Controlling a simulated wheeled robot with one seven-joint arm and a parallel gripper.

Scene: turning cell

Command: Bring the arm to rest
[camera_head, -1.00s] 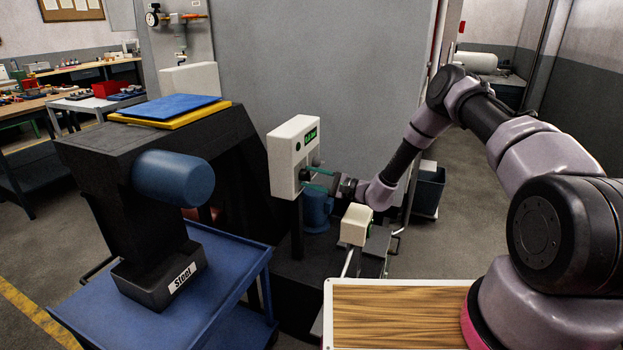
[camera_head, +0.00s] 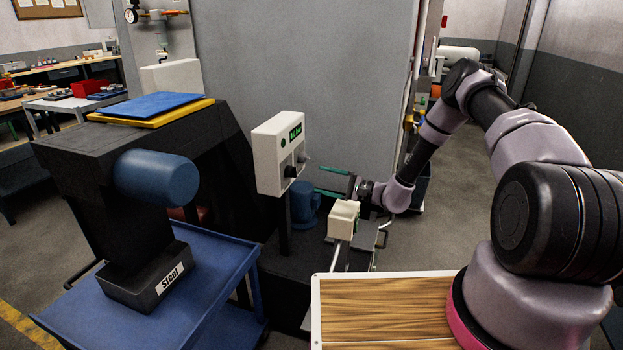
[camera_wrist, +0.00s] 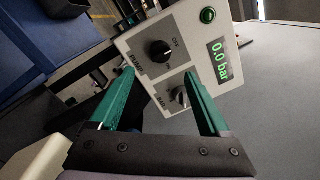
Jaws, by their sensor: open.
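My gripper (camera_head: 326,180) is open, with green fingers, and stands to the right of a pale control box on a post. Nothing shows between its fingers. In the wrist view my gripper (camera_wrist: 160,98) points at the face of the control box (camera_wrist: 218,90). The box has two black-and-silver knobs, a green lamp and a display reading 0.0 bar. In the head view the control box (camera_head: 268,150) is apart from my fingers. My arm reaches forward from the right, bent at a high elbow.
A small cream box (camera_head: 343,219) is just below my gripper. A grey wall panel (camera_head: 310,80) stands behind. A wood-topped surface (camera_head: 385,308) is in front.

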